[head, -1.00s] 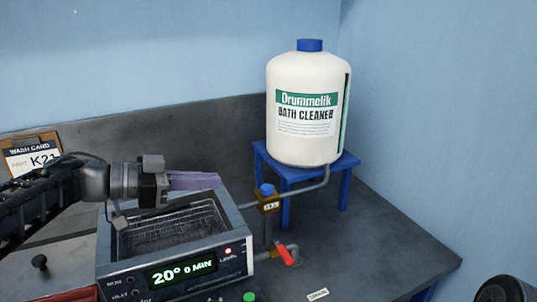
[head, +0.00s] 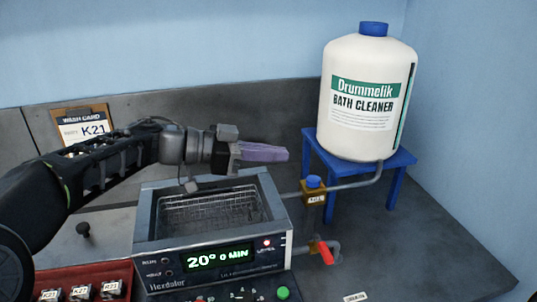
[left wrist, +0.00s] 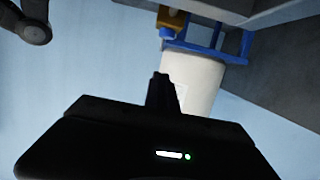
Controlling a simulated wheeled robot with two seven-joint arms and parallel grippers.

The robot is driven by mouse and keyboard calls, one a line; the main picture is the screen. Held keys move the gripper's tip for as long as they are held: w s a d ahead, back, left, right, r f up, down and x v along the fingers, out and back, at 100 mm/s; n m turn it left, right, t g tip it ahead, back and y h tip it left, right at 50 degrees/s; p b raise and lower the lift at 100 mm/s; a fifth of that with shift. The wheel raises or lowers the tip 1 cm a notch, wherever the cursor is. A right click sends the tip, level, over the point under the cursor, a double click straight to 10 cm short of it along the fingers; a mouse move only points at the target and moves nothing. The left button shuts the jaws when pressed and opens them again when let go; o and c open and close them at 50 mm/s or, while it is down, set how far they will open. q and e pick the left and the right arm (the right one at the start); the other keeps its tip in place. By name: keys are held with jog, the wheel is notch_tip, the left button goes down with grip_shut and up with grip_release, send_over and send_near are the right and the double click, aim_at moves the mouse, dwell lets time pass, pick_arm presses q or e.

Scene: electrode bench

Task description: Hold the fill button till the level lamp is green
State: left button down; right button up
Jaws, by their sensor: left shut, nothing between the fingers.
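The fill button is the blue cap (head: 314,182) on a brass block (head: 313,197) in the pipe right of the bath (head: 146,225). The level lamp (head: 267,242) glows red on the bath's front panel, beside a display reading 20° 0 MIN. My left gripper (head: 284,154) is shut and empty, its purple fingers pointing right above the bath's back edge. Its tips are up and left of the button, apart from it. In the left wrist view, the brass block (left wrist: 172,18) and blue button (left wrist: 167,33) show near the top, beyond my dark fingers. My right gripper is out of view.
A white cleaner bottle (head: 362,122) stands on a blue stand (head: 400,160), piped to the brass block. A red-handled drain valve (head: 325,252) sits below. A red tray (head: 75,275) is at front left. Grey bench is free at the right.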

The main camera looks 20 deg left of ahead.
pick_arm(q)
send_over(303, 186)
jog(key=shift+f, duration=0.9)
notch_tip(303, 186, down, 3)
jog(key=shift+r+b, duration=0.15)
jog(key=shift+b, duration=0.2)
jog(key=shift+f, duration=0.65)
